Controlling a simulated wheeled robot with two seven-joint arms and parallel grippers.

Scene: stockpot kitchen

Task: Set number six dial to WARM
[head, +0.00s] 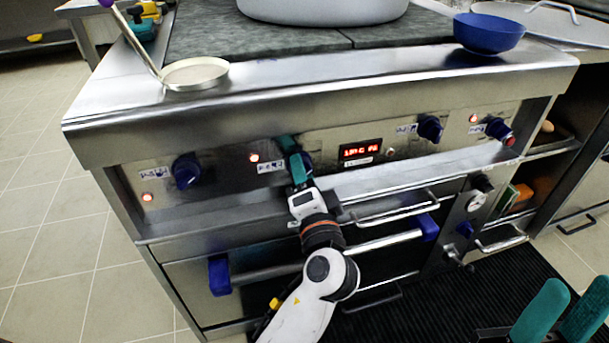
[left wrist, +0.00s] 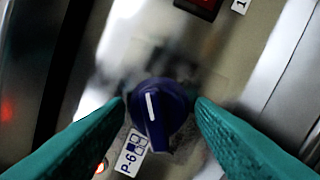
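The number six dial (left wrist: 160,112) is a dark blue knob with a white pointer line, beside a label (left wrist: 131,152) reading "P-6" in the left wrist view. In the head view the dial (head: 307,161) is partly hidden by my left gripper (head: 289,146). In the left wrist view the green fingers of my left gripper (left wrist: 160,104) stand on either side of the knob, apart, with narrow gaps seeming to show. No WARM marking is readable. My right gripper (head: 562,306) is at the bottom right of the head view, its green fingers apart and empty.
Other blue dials sit on the steel panel, at left (head: 186,171) and right (head: 430,128), (head: 498,130). A red display (head: 360,151) is right of the number six dial. Oven handles (head: 397,208) stick out below. A strainer (head: 195,73) and blue bowl (head: 489,33) rest above.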

